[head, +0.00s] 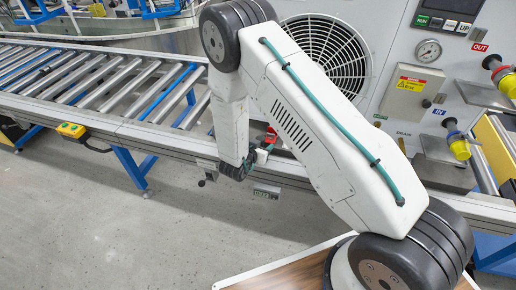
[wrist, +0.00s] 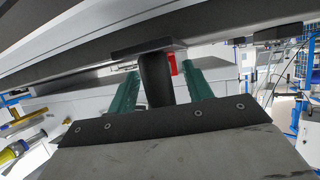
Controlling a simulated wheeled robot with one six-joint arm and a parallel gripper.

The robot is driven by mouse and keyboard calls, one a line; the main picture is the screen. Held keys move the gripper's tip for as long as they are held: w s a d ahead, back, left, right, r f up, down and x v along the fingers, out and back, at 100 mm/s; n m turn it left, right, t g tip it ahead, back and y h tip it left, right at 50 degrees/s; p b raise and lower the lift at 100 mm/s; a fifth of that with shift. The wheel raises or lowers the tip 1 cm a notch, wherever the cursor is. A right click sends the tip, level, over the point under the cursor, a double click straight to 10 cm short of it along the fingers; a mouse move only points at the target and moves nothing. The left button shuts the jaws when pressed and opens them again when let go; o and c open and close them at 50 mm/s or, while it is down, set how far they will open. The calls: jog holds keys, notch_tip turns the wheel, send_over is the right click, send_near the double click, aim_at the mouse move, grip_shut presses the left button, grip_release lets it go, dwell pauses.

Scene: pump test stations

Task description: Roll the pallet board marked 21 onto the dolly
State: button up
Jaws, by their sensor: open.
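My gripper (head: 266,148) is at the near side rail of the roller conveyor (head: 110,88), mostly hidden behind my wrist in the head view. In the wrist view, its two green fingers (wrist: 160,74) stand apart on either side of a black upright post (wrist: 157,80). The post is between the fingers; I cannot tell whether they touch it. A small red part (wrist: 173,64) shows just behind the post, and red also shows near my gripper in the head view (head: 271,134). No board marked 21 and no dolly can be made out.
A white test station with a round fan grille (head: 322,55), a pressure gauge (head: 428,50) and yellow-tipped connectors (head: 458,146) stands behind the conveyor. A yellow control box (head: 71,130) hangs on the rail at left. The grey floor (head: 140,235) in front is clear.

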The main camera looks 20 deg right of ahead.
jog(key=shift+d, duration=0.1)
grip_shut()
jog(key=shift+w, duration=0.1)
dwell(1.2)
